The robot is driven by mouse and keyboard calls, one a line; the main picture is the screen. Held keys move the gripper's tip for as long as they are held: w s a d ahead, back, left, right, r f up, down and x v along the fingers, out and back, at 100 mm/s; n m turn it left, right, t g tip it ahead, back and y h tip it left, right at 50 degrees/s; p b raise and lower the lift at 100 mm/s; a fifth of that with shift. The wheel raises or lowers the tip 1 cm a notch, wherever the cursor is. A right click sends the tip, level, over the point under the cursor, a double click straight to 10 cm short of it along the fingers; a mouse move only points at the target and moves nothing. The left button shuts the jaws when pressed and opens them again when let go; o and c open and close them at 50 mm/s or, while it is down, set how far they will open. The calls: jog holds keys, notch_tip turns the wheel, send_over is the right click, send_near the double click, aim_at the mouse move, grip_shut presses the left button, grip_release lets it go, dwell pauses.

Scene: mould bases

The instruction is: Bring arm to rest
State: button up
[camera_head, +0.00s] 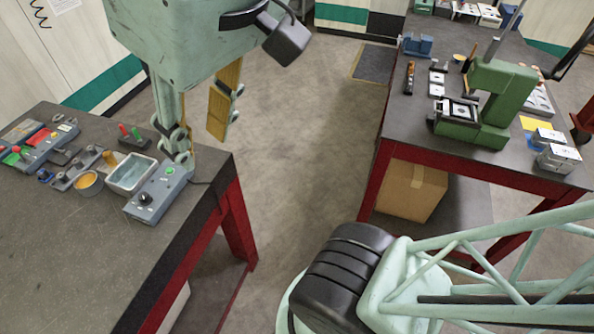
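My gripper (202,143) hangs at the upper left of the head view, its pale green body cut off by the top edge. Its two fingers with yellow pads point down and stand apart. Grey floor shows between them, so it is open and empty. The fingers appear in front of the right edge of the left table (90,245); their height above it I cannot tell. The left finger overlaps the far end of a grey control box (150,196) in the picture; contact cannot be told. My arm's lattice link and black joint fill the lower right.
The left table also holds a metal tray (131,174), an orange-filled bowl (88,183) and several small fixtures. The right table (405,125) carries a green press (492,100) and several small parts. A cardboard box (411,190) sits beneath it. Clear floor (310,130) lies between the tables.

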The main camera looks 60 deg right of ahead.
jog(key=shift+s+f, duration=0.45)
jog(key=shift+f, duration=0.4)
notch_tip(320, 180, down, 12)
jog(key=b, duration=1.2)
jog(key=shift+r, duration=0.2)
